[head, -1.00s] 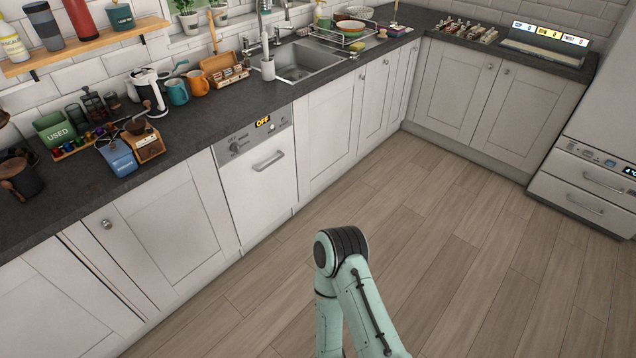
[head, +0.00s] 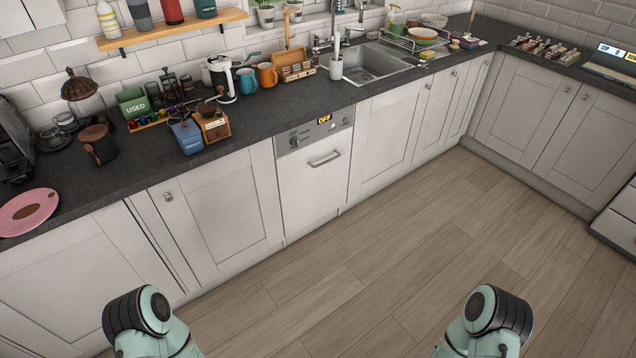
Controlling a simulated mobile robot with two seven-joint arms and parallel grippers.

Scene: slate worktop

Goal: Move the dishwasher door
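The dishwasher door (head: 314,193) is a white front panel set in the row of cabinets under the worktop. It is shut, upright and flush with its neighbours. A grey metal bar handle (head: 324,159) runs across its upper part. Above it is a silver control strip (head: 300,138) with a knob and a lit display reading OFF. Parts of my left arm and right arm show at the bottom of the head view, well apart from the door. Neither of my grippers is in view.
The slate worktop (head: 275,111) holds mugs, a green USED box (head: 134,104), a coffee grinder, a pink plate (head: 27,211) and a sink (head: 372,64). Closed white cabinets flank the dishwasher. The wooden floor (head: 390,255) before it is clear.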

